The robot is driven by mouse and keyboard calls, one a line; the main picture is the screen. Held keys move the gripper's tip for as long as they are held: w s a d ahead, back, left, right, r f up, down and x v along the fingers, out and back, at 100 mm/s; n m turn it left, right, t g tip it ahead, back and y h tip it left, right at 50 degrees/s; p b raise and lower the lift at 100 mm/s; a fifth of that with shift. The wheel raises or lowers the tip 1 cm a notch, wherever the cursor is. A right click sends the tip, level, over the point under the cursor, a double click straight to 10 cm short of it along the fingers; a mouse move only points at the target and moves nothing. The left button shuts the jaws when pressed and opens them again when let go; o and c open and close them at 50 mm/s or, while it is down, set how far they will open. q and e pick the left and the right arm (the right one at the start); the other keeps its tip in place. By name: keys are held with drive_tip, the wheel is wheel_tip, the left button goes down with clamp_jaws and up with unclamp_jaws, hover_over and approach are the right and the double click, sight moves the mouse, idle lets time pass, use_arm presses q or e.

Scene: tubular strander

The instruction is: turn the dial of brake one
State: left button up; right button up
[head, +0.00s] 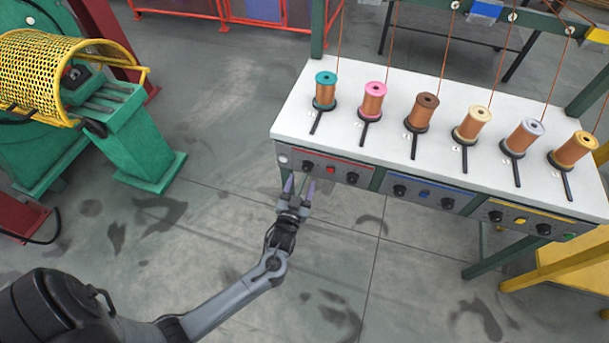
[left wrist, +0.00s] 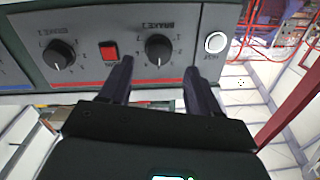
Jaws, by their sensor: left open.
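The brake one dial (head: 307,166) is a black knob on the red-striped panel, second from the left after a white button. In the left wrist view the dial (left wrist: 158,48) lies just beyond the gap between my fingertips, with number marks around it and upside-down lettering above. My left gripper (head: 299,187) is open and empty just in front of the panel. Its fingers in the left wrist view (left wrist: 158,70) flank the line to the dial; I see no contact. My right gripper is not in view.
A red button (head: 331,170) and a second black dial (head: 352,177) share the panel; the white button (left wrist: 215,42) also sits close by. Several copper-wound spools stand on the white tabletop (head: 450,110). A green machine with a yellow mesh guard (head: 40,75) stands left. Floor between is clear.

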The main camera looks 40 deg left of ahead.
sight(306, 169)
use_arm(q)
drive_tip(key=b+x, duration=0.1)
drive_tip(key=x, duration=0.3)
drive_tip(key=shift+d, duration=0.2)
drive_tip(key=shift+w+a, duration=0.3)
drive_tip(key=shift+w, duration=0.2)
